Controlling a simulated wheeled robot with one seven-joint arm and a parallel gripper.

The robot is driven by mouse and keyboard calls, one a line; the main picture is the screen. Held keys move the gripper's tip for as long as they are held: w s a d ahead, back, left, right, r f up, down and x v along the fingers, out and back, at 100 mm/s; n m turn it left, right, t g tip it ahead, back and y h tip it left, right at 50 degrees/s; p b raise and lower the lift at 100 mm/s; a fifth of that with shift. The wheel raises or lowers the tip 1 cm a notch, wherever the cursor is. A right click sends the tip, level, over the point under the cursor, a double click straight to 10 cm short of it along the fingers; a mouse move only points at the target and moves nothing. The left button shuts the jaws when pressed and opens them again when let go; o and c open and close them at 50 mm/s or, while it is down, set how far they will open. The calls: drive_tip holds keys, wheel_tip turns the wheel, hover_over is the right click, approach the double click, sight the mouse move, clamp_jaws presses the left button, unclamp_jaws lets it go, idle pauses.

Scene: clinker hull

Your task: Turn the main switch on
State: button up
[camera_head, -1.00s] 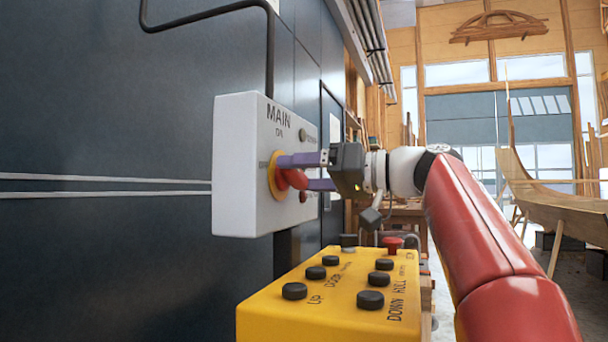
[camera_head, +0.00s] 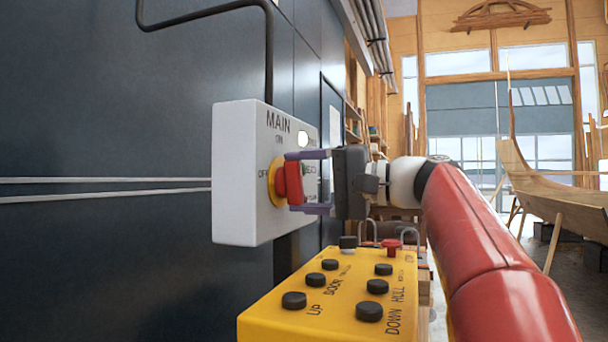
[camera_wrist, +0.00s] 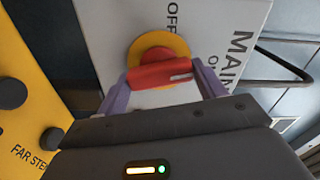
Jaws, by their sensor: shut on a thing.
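The main switch is a red handle (camera_head: 294,184) on a yellow disc (camera_head: 276,182), on the front of a white box (camera_head: 240,170) marked MAIN. In the head view the handle stands upright. In the wrist view the red handle (camera_wrist: 160,74) has a white mark at its end toward the ON label; OFF is off to its side. My gripper (camera_head: 301,182) is shut on the handle, one purple finger above it and one below. The wrist view shows the fingers at the handle's two ends. A round lamp (camera_head: 303,138) on the box is bright white.
A yellow control box (camera_head: 262,322) with several black buttons and a red knob (camera_head: 391,244) stands just below my gripper. A dark panelled wall (camera_head: 120,110) is behind the white box. A wooden hull (camera_head: 560,195) stands at the right.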

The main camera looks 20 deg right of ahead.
drive_tip(key=shift+m, duration=1.3)
drive_tip(key=shift+p, duration=0.3)
drive_tip(key=o, duration=1)
drive_tip(key=shift+d, duration=0.15)
drive_tip(key=v, duration=0.7)
drive_tip(key=shift+s+d+f, duration=0.1)
drive_tip(key=shift+s+d, duration=0.1)
drive_tip(key=shift+s, duration=0.05)
